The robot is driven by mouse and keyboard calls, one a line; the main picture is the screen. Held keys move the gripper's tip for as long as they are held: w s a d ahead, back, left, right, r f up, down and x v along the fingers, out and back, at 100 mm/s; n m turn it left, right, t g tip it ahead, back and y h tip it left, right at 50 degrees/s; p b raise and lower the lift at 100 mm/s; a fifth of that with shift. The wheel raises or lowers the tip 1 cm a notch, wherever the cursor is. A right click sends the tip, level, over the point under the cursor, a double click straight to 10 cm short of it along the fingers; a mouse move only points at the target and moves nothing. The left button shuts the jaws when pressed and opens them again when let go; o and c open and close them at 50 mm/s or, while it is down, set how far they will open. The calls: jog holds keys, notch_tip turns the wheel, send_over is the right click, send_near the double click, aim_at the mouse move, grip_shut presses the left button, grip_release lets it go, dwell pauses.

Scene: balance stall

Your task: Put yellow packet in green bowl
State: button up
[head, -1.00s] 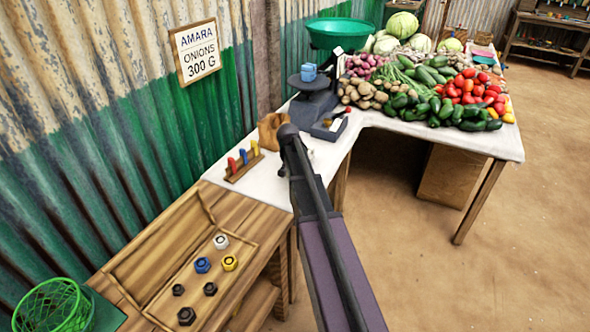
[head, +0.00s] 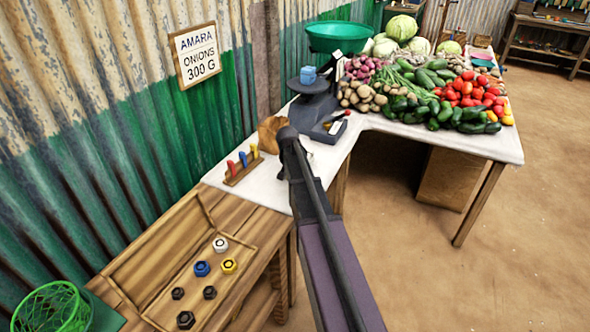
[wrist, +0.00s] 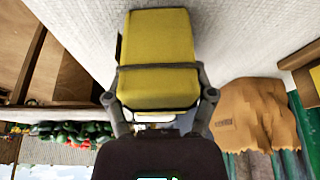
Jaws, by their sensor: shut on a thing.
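The yellow packet (wrist: 157,45) is a soft block in the wrist view, upper middle. My gripper (wrist: 160,97) is shut on it, with one finger on each side. The white cloth of the table is behind the packet; I cannot tell whether the packet touches it. In the head view my arm hides the packet and my fingers. The green bowl (head: 343,35) sits on top of the dark scale at the back of the table, beyond and to the right of my arm's end. Its inside is seen only in part.
A blue cube (head: 308,75) sits on the scale's small plate. A brown bag (head: 270,131) stands just left of my arm's end, near a rack of coloured pegs (head: 242,165). Vegetables (head: 465,98) crowd the right. A wooden tray (head: 150,262) holds several nuts.

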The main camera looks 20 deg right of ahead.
jog(key=shift+r, duration=0.1)
notch_tip(320, 180, up, 4)
jog(key=p, duration=0.3)
jog(key=shift+f+p, duration=0.25)
jog(key=shift+p, duration=0.05)
jog(key=s+a, duration=0.2)
jog(key=s, duration=0.5)
jog(key=s+a+r+p, duration=0.1)
jog(key=s+a, duration=0.1)
jog(key=s, duration=0.6)
jog(key=shift+s+a, duration=0.2)
jog(key=shift+a, duration=0.05)
jog(key=shift+r, duration=0.25)
notch_tip(320, 180, up, 11)
jog(key=p, duration=1.1)
jog(key=shift+p, duration=0.4)
jog(key=shift+d+r, duration=0.1)
